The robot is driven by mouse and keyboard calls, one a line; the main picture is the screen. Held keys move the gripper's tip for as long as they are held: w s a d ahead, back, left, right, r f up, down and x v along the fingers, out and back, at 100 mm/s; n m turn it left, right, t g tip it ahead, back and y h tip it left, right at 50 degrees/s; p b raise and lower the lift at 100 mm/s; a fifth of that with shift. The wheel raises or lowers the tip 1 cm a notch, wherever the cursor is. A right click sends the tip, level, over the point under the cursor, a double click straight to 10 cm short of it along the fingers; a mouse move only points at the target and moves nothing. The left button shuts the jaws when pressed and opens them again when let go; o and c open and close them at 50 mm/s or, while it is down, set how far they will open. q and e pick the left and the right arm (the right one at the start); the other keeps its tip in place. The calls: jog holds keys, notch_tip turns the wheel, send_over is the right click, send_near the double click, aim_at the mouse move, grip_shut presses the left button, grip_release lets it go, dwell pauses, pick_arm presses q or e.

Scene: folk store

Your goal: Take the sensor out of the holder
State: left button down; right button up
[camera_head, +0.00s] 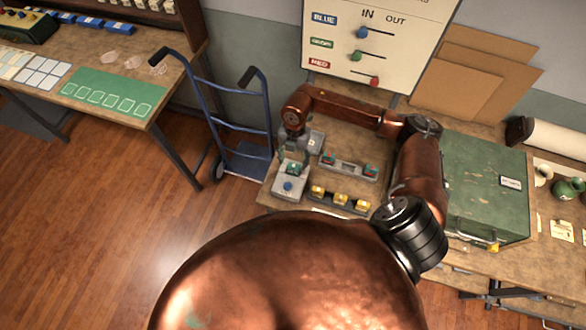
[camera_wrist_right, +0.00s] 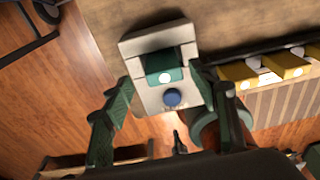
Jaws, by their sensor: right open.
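A grey holder (camera_head: 279,193) stands near the left end of the workbench, with a green block (camera_head: 293,169), which looks like the sensor, seated in it and a blue knob (camera_head: 288,185) in front. In the right wrist view the pale holder (camera_wrist_right: 150,101) shows up close, with the green block (camera_wrist_right: 160,63) in its recess and a blue knob (camera_wrist_right: 172,98) below. My right gripper (camera_head: 291,153) points down over the holder. Its green fingers (camera_wrist_right: 162,92) are apart, one on each side of the holder, with nothing between them gripped. My left gripper is not in view.
Beside the holder are a rack of red-and-green blocks (camera_head: 347,168) and a rack of yellow blocks (camera_head: 339,201). A green case (camera_head: 485,185) stands at right. A sign board (camera_head: 345,60) stands behind. A blue hand truck (camera_head: 240,135) is left of the bench.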

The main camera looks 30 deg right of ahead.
aim_at(294, 170)
jog(key=shift+s+f, duration=0.25)
jog(key=shift+f, duration=0.4)
jog(key=shift+s+f, duration=0.25)
jog(key=shift+f, duration=0.35)
jog(key=shift+w, duration=0.2)
jog(key=shift+c, duration=1)
jog(key=c, duration=0.6)
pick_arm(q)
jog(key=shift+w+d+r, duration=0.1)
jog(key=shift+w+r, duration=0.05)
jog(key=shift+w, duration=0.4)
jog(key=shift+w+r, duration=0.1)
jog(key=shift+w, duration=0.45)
pick_arm(e)
jog(key=c, duration=0.6)
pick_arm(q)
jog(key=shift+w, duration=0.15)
